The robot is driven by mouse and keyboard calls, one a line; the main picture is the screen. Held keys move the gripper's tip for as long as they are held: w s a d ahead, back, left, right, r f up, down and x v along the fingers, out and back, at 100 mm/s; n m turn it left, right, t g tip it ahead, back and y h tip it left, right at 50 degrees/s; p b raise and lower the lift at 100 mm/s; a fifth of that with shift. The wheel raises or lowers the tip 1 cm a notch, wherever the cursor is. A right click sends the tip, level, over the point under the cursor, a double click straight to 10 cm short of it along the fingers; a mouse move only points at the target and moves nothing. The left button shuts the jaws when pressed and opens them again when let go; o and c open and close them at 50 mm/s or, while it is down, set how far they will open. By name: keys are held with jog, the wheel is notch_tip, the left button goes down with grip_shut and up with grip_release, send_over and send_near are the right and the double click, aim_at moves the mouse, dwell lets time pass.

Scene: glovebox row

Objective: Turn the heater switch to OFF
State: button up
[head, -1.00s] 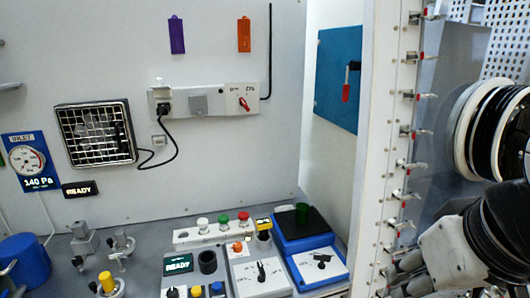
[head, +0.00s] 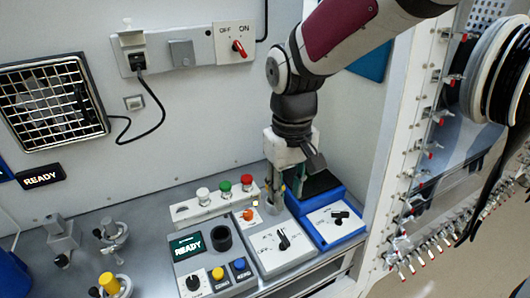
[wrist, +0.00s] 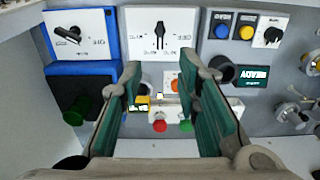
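A white wall plate with a red lever (head: 238,48) is marked OFF on the left and ON on the right. Its lever slants toward the lower right. A white panel with a black knob (head: 283,240) lies on the bench. A blue-based unit (head: 345,233) beside it has a black plate and a white face with another black knob (wrist: 68,34). Which of these is the heater switch I cannot tell. My gripper (head: 283,190) hangs above the bench, behind the white panel. In the wrist view its fingers (wrist: 168,72) are apart and empty, and touch no knob.
A wall grille unit (head: 52,98) has a black cord to the wall socket. A row of white, green and red buttons (head: 224,186) stands near my gripper. A READY display (head: 189,245) and a black cup (head: 221,237) stand left of the panel. The glovebox frame (head: 405,150) rises at the right.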

aim_at(283, 235)
notch_tip(283, 235, down, 14)
jog(key=shift+r, duration=0.15)
dwell(0.4)
grip_shut()
